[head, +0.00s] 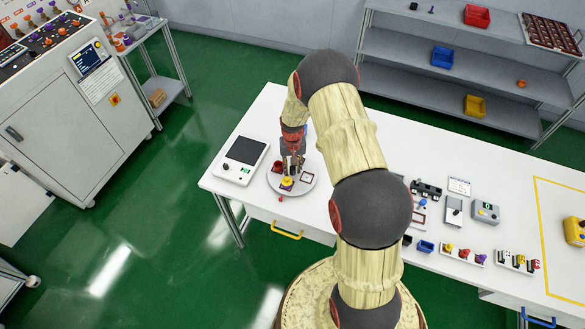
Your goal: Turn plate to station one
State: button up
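The round pale plate (303,189) lies on the white table near its left end. It carries a yellow piece (287,181) at the front, a dark red piece (277,167) at the left and a white square with a dark border (307,177) at the right. My gripper (293,171) points down over the plate, just behind the yellow piece. It is small here, and I cannot tell whether its fingers are open, or whether they touch anything. The far part of the plate is hidden by my gripper and arm.
A white device with a dark screen (245,151) stands left of the plate. A small red piece (280,198) is at the plate's front edge. Right of my arm are a grey switch box (486,212) and racks of coloured parts (465,254). Shelves (450,83) stand behind.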

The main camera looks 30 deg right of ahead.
jog(key=c, duration=0.3)
jog(key=c, duration=0.4)
grip_shut()
